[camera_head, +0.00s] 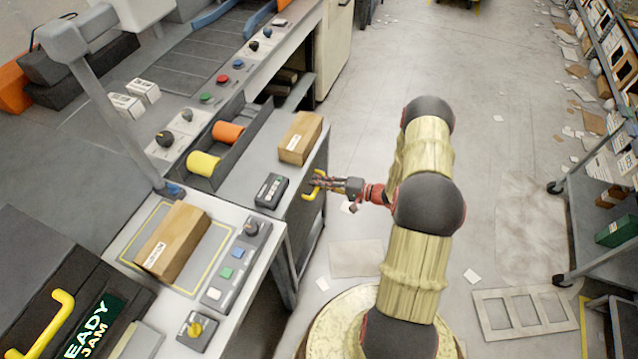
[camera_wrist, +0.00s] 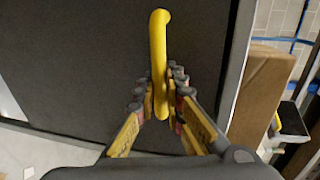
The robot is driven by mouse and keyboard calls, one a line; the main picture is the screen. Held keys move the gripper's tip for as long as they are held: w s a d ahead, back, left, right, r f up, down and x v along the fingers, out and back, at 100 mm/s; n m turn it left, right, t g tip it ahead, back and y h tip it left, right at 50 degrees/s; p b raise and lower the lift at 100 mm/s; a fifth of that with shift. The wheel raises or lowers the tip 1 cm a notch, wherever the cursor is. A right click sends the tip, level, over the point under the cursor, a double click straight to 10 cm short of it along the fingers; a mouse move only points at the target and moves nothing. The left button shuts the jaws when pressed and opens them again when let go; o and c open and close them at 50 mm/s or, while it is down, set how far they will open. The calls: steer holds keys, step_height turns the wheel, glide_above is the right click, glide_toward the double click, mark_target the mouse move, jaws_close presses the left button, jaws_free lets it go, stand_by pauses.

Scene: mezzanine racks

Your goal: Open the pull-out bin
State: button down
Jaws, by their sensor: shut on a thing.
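The pull-out bin's dark front panel (camera_wrist: 70,60) fills much of the wrist view. A yellow handle (camera_wrist: 159,50) stands out from the panel, and in the head view the same handle (camera_head: 312,192) shows on the dark side of the counter. My gripper (camera_wrist: 160,95) has its fingers on both sides of the handle and is shut on it. In the head view my gripper (camera_head: 322,183) reaches in from the right to the handle. The fingers partly hide the handle there. I cannot tell how far the bin is out.
A cardboard box (camera_head: 300,138) and a black device (camera_head: 270,191) sit on the counter above the handle. Another box (camera_head: 172,241) lies on the near counter. A wheeled rack (camera_head: 600,180) stands at right. Papers and a pallet-like frame (camera_head: 522,310) lie on the floor, which is otherwise mostly clear.

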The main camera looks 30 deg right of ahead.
stand_by(0.4)
steer(key=f+b+v, duration=0.3)
steer(key=f+v, duration=0.1)
steer(key=v, duration=1.6)
steer(key=shift+s+d+f, duration=0.2)
steer(key=shift+s+d, duration=0.2)
steer(key=shift+s, duration=0.15)
steer(key=c, duration=2.2)
jaws_free()
steer(key=shift+o, duration=0.2)
